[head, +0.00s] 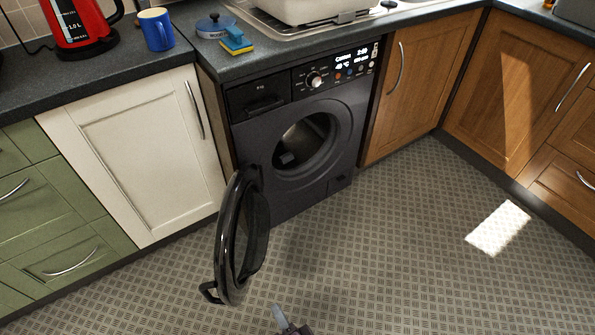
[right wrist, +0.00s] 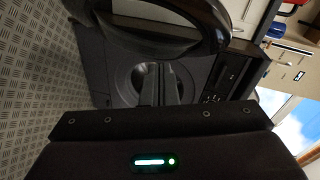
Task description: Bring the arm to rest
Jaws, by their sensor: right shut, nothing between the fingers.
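My right gripper (head: 281,316) shows at the bottom edge of the head view, low in front of the washing machine and to the right of its open door. In the right wrist view its fingers (right wrist: 160,84) are together with nothing between them, pointing toward the machine's round opening. The dark washing machine (head: 340,112) stands under the counter with its lit panel on. Its round door (head: 229,240) is swung wide open to the left. The gripper looks apart from the door. My left gripper is not in either view.
A cream cupboard (head: 135,160) and green drawers (head: 50,210) stand left of the machine, wooden cupboards (head: 420,85) to its right. A red kettle (head: 80,22), a blue mug (head: 156,30) and a sponge (head: 237,44) are on the counter. The patterned floor (head: 400,250) is clear at right.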

